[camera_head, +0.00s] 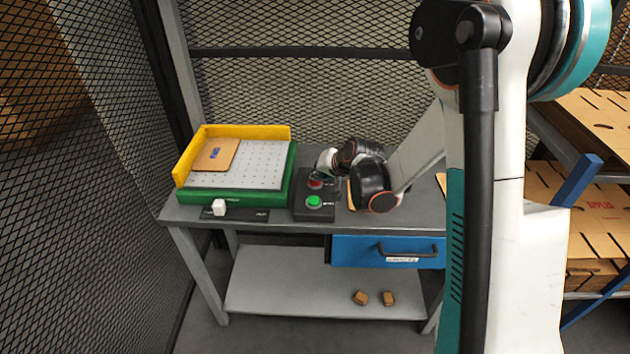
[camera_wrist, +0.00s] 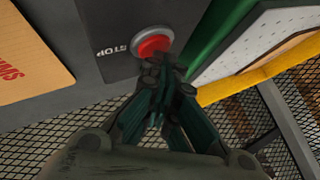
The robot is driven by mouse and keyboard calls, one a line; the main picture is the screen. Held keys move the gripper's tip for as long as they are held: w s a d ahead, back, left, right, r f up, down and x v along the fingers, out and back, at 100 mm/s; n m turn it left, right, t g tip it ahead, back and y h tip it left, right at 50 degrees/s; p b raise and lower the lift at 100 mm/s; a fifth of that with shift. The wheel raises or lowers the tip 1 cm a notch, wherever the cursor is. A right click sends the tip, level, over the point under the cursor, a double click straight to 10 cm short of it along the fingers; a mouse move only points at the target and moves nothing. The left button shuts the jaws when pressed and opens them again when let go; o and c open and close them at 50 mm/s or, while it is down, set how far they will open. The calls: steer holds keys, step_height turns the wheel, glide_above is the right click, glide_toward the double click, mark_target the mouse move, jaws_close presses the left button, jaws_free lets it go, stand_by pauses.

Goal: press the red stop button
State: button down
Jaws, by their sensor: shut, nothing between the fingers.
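The red stop button (camera_wrist: 152,40) sits on a dark control box, with a "STOP" label beside it in the wrist view. In the head view the red button (camera_head: 315,183) shows behind the green button (camera_head: 314,201) on the same box (camera_head: 312,212). My gripper (camera_wrist: 165,72) is shut and empty. Its fingertips overlap the near edge of the red button in the wrist view; I cannot tell whether they touch it. In the head view the fingers are hard to make out, just above the box.
A green fixture (camera_head: 284,190) with a yellow fence (camera_head: 250,131) and a panel (camera_head: 216,154) stands left of the box. A white knob (camera_head: 219,207) sits at the table's front left. A blue drawer (camera_head: 360,252) is below right. Mesh fencing stands behind.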

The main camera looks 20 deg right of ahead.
steer(key=shift+r+p, duration=0.55)
steer(key=shift+r, duration=0.35)
steer(key=shift+r+p, duration=1.65)
steer(key=shift+r, duration=0.85)
